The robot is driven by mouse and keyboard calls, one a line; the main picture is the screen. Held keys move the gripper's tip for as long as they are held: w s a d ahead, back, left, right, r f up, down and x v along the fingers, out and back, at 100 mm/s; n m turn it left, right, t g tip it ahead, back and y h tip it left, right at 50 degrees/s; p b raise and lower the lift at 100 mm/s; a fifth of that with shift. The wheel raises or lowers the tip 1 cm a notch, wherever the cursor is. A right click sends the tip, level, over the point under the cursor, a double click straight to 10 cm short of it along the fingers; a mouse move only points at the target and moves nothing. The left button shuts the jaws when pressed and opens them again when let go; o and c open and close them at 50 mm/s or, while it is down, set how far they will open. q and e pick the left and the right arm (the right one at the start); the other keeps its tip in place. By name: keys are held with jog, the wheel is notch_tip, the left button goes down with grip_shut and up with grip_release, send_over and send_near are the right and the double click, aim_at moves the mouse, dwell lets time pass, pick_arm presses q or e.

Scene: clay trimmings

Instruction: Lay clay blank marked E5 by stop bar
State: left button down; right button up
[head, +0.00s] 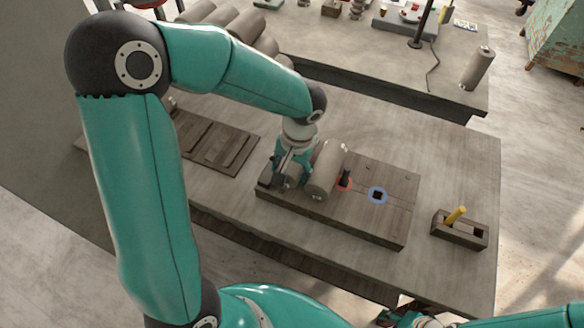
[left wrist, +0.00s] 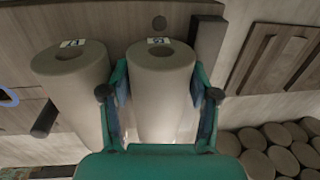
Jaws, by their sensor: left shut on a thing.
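My left gripper (head: 287,174) is shut on a grey clay blank (left wrist: 160,98), with one finger on each side of it. The blank lies low over the wooden board (head: 385,222); I cannot tell whether it touches. Its end carries a small white label too small to read surely. A dark bar (left wrist: 207,43), likely the stop bar, is close beside the blank in the left wrist view. A second labelled clay blank (head: 326,170) lies on the other side, just outside the left finger. My right gripper (head: 408,318) shows only in part at the bottom edge.
A holder (head: 461,234) with a yellow stick stands further right. A slatted board (head: 215,143) lies left. Several clay cylinders (left wrist: 255,163) are stacked behind.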

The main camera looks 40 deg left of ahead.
pick_arm(q)
jog(key=shift+c, duration=1)
grip_release()
notch_tip(320, 180, up, 12)
jog(key=d, duration=0.1)
jog(key=shift+w+d, duration=0.2)
jog(key=shift+d, duration=0.05)
jog(key=shift+f, duration=0.15)
